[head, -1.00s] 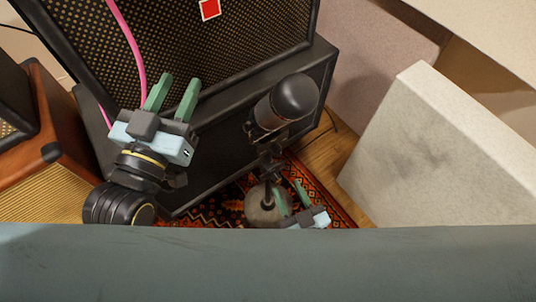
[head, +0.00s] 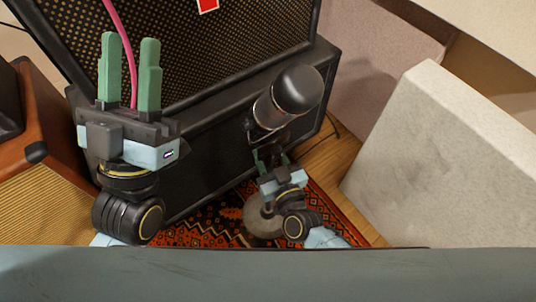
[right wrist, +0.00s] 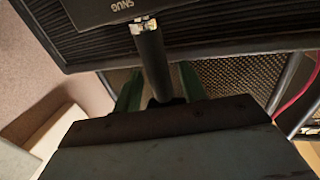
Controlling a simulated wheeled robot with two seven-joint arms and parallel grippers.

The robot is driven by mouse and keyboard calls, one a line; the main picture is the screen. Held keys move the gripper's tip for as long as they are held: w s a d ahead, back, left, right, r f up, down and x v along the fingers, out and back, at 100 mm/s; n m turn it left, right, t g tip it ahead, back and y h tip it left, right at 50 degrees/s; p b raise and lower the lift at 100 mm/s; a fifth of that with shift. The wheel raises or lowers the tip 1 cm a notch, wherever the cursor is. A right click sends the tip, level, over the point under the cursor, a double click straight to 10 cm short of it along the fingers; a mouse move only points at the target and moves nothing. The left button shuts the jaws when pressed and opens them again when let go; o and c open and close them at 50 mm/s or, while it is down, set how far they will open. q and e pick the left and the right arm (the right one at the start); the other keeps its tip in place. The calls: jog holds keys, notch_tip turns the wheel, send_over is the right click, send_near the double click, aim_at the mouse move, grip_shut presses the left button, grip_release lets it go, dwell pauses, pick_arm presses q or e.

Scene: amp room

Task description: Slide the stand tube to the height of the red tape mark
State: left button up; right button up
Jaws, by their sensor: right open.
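The stand carries a large black microphone (head: 290,95) above a round grey base (head: 262,218). In the right wrist view the black stand tube (right wrist: 153,62) runs from a silvery collar (right wrist: 144,24) to between the green fingers of my right gripper (right wrist: 160,84). These fingers are open, apart on either side of the tube; contact is not clear. In the head view my right gripper (head: 270,158) is just below the microphone and hides much of the tube. The red tape mark (head: 207,4) is on the amp grille, cut by the top edge. My left gripper (head: 130,72) is open and empty.
The large black amp (head: 240,50) stands behind the microphone. A brown amp (head: 50,150) is at left, a pale block (head: 440,160) at right. A patterned rug (head: 320,205) lies under the stand.

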jog(key=shift+w+a, duration=0.15)
jog(key=shift+w, duration=0.2)
jog(key=shift+c, duration=0.3)
grip_shut()
jog(key=shift+r, duration=0.1)
